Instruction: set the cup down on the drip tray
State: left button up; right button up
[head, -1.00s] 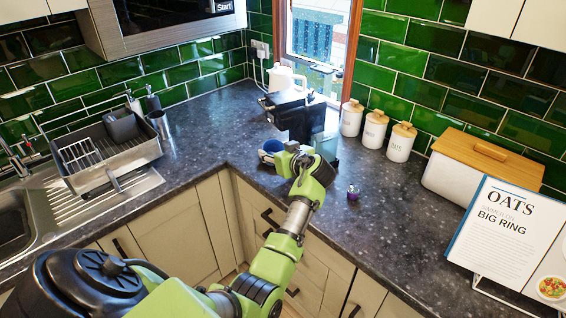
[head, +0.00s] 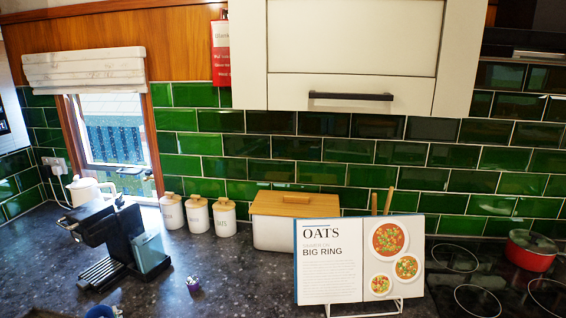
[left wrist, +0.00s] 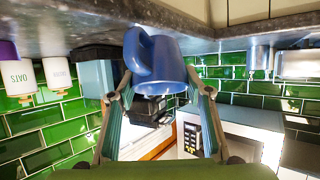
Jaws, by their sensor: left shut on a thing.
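In the left wrist view, where the scene appears upside down, my left gripper (left wrist: 158,82) is shut on a blue cup (left wrist: 160,55), with one finger on each side and the handle towards the left. The cup also shows in the head view (head: 103,312), cut off by the bottom edge; my left gripper is out of that frame. The black coffee machine (head: 118,228) stands on the counter at the left. Its ribbed drip tray (head: 100,273) juts out at the front, empty, and the cup is apart from it on the near side. My right gripper is not in view.
A purple item (head: 193,284) lies on the dark counter right of the machine. White canisters (head: 197,214) and a bread bin (head: 272,232) line the wall. An open cookbook (head: 360,262) stands right. A red pot (head: 531,251) sits on the hob.

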pick_arm(q)
jog(key=s+d+r+m+t+h+b, duration=0.1)
jog(key=s+d+m+t+h+b, duration=0.2)
jog(key=s+d+m+h, duration=0.3)
jog(key=d+m+h, duration=0.4)
jog(key=d+h, duration=0.1)
jog(key=d, duration=0.4)
jog(key=shift+r, duration=0.2)
jog(key=s+d+r+m+h, duration=0.1)
jog(key=s+d+m+h, duration=0.1)
jog(key=s+d+r+m+g+h+b, duration=0.1)
jog(key=s+d+h, duration=0.1)
jog(key=d, duration=0.1)
jog(key=s+d+r+m+h+b, duration=0.1)
jog(key=s+d+m, duration=0.1)
jog(key=d, duration=0.1)
jog(key=shift+r+m+g+h, duration=0.3)
jog(key=shift+g+h, duration=0.1)
jog(key=s+d+r+m+g+h, duration=0.1)
jog(key=s+d, duration=0.1)
jog(key=s+d+r+m+g+h, duration=0.1)
jog(key=s, duration=0.1)
jog(key=s+d+r+m+g+h+b, duration=0.1)
jog(key=s+d, duration=0.1)
jog(key=shift+s+d+r+m, duration=0.1)
jog(key=shift+s+d+m, duration=0.2)
jog(key=shift+s, duration=0.1)
jog(key=shift+g, duration=0.3)
